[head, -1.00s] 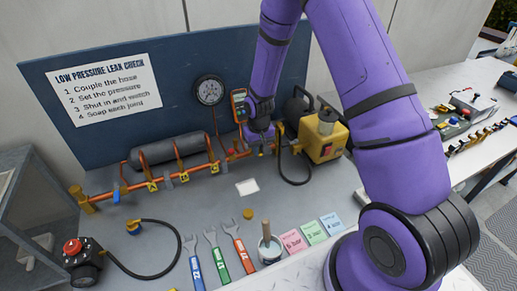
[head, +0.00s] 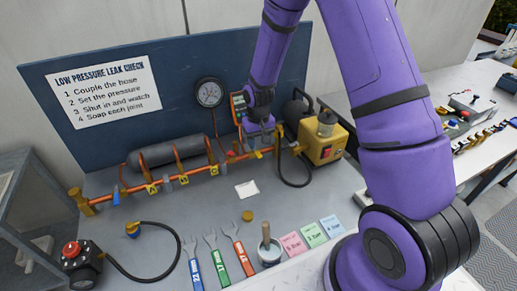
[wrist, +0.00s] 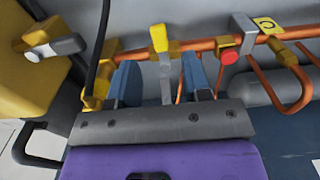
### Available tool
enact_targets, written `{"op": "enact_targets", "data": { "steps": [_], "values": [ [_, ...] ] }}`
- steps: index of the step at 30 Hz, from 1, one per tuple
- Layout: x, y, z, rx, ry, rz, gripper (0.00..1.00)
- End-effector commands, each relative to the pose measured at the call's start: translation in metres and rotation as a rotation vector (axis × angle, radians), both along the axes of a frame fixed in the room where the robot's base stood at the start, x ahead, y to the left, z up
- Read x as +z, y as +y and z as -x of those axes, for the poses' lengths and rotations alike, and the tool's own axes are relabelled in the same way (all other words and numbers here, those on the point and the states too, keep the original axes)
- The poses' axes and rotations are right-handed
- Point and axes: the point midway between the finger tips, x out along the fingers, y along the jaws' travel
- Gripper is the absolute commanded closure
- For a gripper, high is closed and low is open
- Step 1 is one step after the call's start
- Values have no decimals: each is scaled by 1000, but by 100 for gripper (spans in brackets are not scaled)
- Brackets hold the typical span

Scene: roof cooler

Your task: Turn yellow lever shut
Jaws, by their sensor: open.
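The yellow lever (wrist: 158,38) sits on the orange copper pipe (wrist: 200,44) in the wrist view, crossing the pipe line. My gripper (wrist: 160,68) is open, with one blue finger on each side of the lever's line. I see a gap between the lever and both fingers. A grey upright part shows between the fingers below the lever. In the head view my gripper (head: 260,143) is low at the right end of the pipe, and the lever (head: 257,154) shows small just below it. Its exact angle is hard to tell there.
A yellow pump unit (head: 325,142) stands close right of my gripper. A red round knob (wrist: 229,57) is near one finger. A gauge (head: 209,93) and meter are on the back panel. Wrenches, a soap pot (head: 269,249) and cards lie on the front bench.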

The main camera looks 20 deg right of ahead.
Motion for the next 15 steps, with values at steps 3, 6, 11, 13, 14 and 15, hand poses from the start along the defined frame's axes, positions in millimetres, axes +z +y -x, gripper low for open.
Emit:
{"op": "enact_targets", "data": {
  "steps": [3,6,11,13,14,15],
  "values": [
    [24,0,0,-1,-3,0,55],
    [39,0,0,-1,-2,0,55],
    [56,0,0,-2,0,0,55],
    [60,0,0,-1,0,0,55],
    [61,0,0,-1,0,0,55],
    [62,0,0,-1,1,0,55]
  ]
}}
